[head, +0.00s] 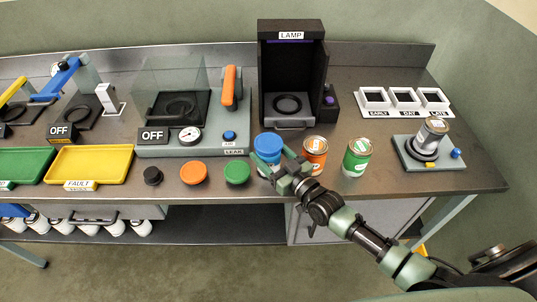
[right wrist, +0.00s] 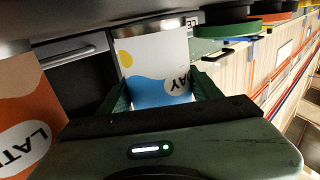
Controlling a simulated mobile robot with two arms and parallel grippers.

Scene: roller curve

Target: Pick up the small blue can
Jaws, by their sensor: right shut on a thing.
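The small blue can (head: 268,146) stands upright at the bench's front, below the dark lamp box. In the right wrist view the can (right wrist: 155,62) shows a white, yellow and blue label with the letters "AY" readable. My right gripper (head: 276,171) reaches it from the front, with one finger on each side, shut on its body. Its fingers hide the can's lower part in the head view. I cannot tell whether the can's base touches the bench. My left gripper is not in view.
An orange can (head: 315,152) stands close to the right of the gripper, a green can (head: 357,158) further right. Green (head: 237,172), orange (head: 194,173) and black (head: 153,176) lids lie to the left. The lamp box (head: 291,60) stands behind.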

